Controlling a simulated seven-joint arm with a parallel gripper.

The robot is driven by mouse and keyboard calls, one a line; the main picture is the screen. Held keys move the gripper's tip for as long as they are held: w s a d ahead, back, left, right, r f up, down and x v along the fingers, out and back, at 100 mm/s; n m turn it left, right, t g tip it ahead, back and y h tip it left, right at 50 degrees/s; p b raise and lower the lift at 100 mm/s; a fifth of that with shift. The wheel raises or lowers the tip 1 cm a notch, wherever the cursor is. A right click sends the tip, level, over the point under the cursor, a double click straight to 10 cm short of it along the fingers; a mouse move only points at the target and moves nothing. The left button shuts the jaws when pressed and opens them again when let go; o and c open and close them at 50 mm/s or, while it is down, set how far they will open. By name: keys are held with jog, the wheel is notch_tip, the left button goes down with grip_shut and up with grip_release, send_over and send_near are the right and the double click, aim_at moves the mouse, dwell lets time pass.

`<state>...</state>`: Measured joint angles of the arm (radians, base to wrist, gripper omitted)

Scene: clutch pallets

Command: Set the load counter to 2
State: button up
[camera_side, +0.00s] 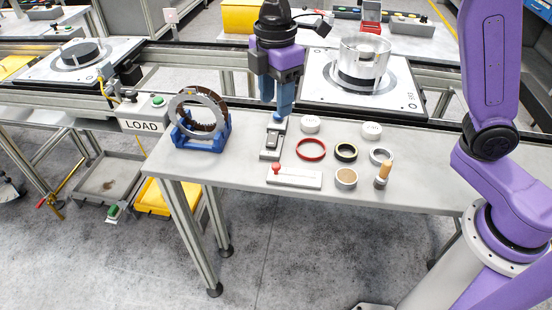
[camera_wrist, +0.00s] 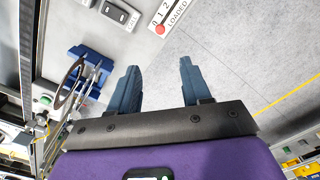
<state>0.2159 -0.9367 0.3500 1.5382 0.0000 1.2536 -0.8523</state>
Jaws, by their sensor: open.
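The load counter is a white plate (camera_side: 296,178) near the table's front edge with a red knob (camera_side: 276,168) at its left end. In the wrist view the counter (camera_wrist: 176,14) is cut off by the top edge. It shows 0, 1, 2 and LOADED, with the red knob (camera_wrist: 160,29) beside the 0. My gripper (camera_side: 279,116) points down behind the counter, over the back end of a grey call switch, apart from the knob. In the wrist view my gripper (camera_wrist: 157,70) has its two blue fingers spread, with nothing between them.
The grey CALL switch (camera_side: 268,154) stands just behind the counter. A ring in a blue cradle (camera_side: 201,138) stands left. A LOAD box (camera_side: 143,124) is at the far left.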

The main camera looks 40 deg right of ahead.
aim_at(276, 165)
notch_tip(276, 165, down, 17)
jog(key=shift+f, duration=0.1)
dwell(0.5)
